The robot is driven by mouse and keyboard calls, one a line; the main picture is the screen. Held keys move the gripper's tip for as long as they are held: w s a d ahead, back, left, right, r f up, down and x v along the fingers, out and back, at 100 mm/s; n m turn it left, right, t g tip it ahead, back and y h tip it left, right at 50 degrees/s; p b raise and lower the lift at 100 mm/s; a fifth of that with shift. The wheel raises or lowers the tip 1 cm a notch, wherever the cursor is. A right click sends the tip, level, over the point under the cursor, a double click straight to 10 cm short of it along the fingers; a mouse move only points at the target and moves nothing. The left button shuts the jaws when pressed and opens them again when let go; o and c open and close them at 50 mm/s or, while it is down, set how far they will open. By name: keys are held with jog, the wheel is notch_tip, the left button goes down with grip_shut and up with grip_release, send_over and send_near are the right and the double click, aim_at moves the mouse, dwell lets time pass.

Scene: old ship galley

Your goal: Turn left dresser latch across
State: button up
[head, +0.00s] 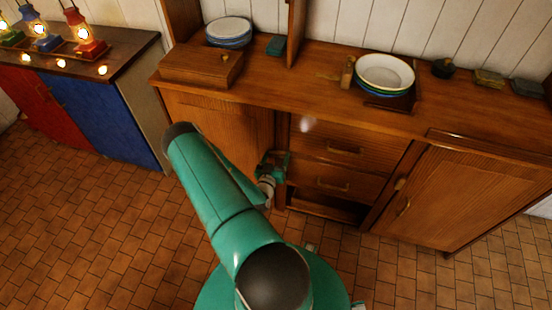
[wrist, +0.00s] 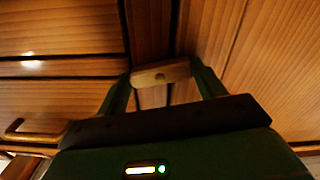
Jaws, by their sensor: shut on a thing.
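The left dresser latch (wrist: 160,74) is a small pale wooden block on the upright post between the drawers and the left door. In the wrist view it lies crosswise to the post, tilted slightly. My gripper (wrist: 165,84) is shut on it, one green finger at each end. In the head view my gripper (head: 274,165) is at the post, and the latch is hidden behind it. The left dresser door (head: 222,128) looks closed, partly covered by my teal arm. It also shows at the right of the wrist view (wrist: 262,75).
Drawers (head: 343,150) with brass handles are beside the post. The right door (head: 440,195) has its own latch (head: 400,184). A wooden box (head: 200,68) and bowls (head: 384,75) stand on the dresser top. A blue and red cabinet (head: 105,115) is at left. The tiled floor is clear.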

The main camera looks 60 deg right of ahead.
jog(key=shift+a+m, duration=0.1)
jog(key=shift+m, duration=1.1)
jog(key=o, duration=1)
jog(key=a, duration=0.4)
jog(key=s+a, duration=0.1)
jog(key=a, duration=0.4)
jog(key=s+a, duration=0.1)
jog(key=a, duration=0.3)
jog(key=shift+s+a, duration=0.1)
jog(key=shift+a, duration=0.2)
